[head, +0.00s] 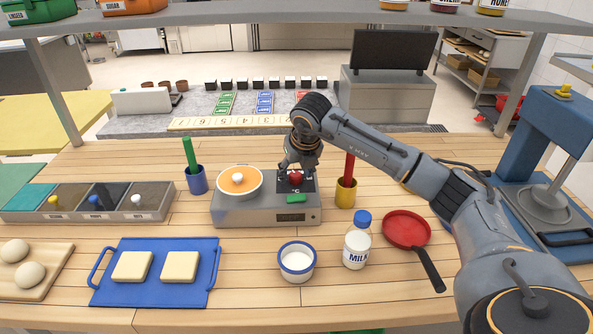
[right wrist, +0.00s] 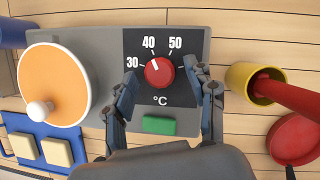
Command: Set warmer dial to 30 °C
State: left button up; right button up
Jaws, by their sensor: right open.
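The warmer (head: 240,208) is a grey box on the wooden counter with a black dial panel at its right. Its red dial (right wrist: 160,72) shows in the right wrist view, with 30, 40 and 50 printed around it. The dial's white mark points up and left, close to the 40 direction. My right gripper (right wrist: 163,76) is open, with one finger on each side of the dial; I cannot tell if either touches it. In the head view the right gripper (head: 297,168) is over the dial panel and partly hides it. My left gripper is not in view.
An orange round lid (head: 225,180) with a white knob sits on the warmer's left. A green button (right wrist: 158,125) is below the dial. A yellow cup (head: 345,196) with a red handle stands close at the right; a blue cup (head: 197,182) stands at the left. A milk bottle (head: 357,245) is in front.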

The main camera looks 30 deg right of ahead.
jog(key=shift+f, duration=0.1)
jog(key=c, duration=1.2)
jog(key=shift+o, duration=0.2)
jog(key=shift+n, duration=0.3)
jog(key=shift+d+n+y+b, duration=0.1)
jog(key=shift+n+y+b, duration=0.2)
jog(key=shift+n+b, duration=0.25)
jog(key=shift+d+n+y+b, duration=0.1)
jog(key=shift+n+y+b, duration=0.35)
jog(key=shift+n, duration=0.8)
jog(key=shift+d+n+y, duration=0.1)
jog(key=shift+n+y, duration=0.45)
jog(key=shift+n, duration=0.65)
jog(key=shift+w+n+y, duration=0.1)
jog(key=shift+n+y, duration=0.5)
jog(key=shift+n, duration=1.1)
jog(key=shift+g, duration=0.3)
